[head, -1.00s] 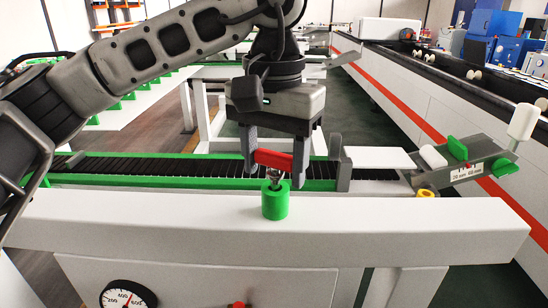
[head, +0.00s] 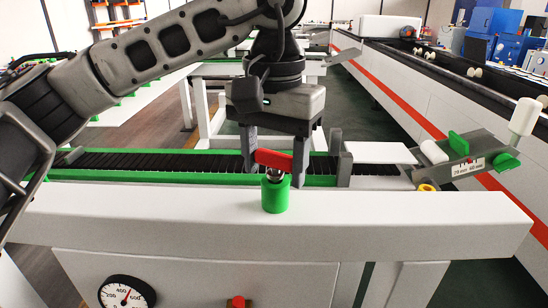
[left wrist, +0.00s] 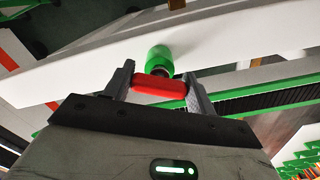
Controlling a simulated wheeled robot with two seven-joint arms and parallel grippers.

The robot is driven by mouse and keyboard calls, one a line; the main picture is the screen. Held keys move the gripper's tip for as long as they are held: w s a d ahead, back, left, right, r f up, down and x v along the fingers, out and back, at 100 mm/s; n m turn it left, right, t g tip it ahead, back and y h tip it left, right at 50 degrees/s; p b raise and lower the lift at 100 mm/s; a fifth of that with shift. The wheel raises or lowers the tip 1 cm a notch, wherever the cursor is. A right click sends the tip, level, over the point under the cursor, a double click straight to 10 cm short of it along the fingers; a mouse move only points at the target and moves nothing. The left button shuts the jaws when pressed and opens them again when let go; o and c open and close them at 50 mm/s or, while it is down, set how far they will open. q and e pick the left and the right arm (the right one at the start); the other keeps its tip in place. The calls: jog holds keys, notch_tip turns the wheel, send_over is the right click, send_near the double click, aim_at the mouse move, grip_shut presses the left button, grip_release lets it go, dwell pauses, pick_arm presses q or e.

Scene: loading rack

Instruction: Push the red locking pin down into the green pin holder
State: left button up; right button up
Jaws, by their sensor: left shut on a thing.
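The red locking pin (head: 273,158) has a red crossbar and a metal shank below it. My left gripper (head: 275,174) is shut on the crossbar, with a finger at each end; this also shows in the left wrist view, where the red bar (left wrist: 159,87) spans the fingers. The green pin holder (head: 275,195) is a short cylinder on the white beam. The shank stands at the holder's top, its lower end hidden inside, with a short metal part visible between bar and holder. My right gripper is not in view.
The white beam (head: 150,205) runs across the front. Behind it lies a dark conveyor with green rails (head: 110,178). A grey upright plate (head: 345,165) stands just right of my gripper. A tilted grey bracket with green knobs (head: 470,160) is at the right.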

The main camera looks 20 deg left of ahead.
pick_arm(q)
jog(key=shift+f, duration=0.15)
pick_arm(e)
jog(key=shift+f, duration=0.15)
pick_arm(q)
jog(key=o, duration=1.1)
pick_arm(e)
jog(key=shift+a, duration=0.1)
pick_arm(q)
jog(key=shift+r, duration=0.35)
notch_tip(320, 180, up, 15)
jog(key=p, duration=0.3)
jog(key=shift+r, duration=0.15)
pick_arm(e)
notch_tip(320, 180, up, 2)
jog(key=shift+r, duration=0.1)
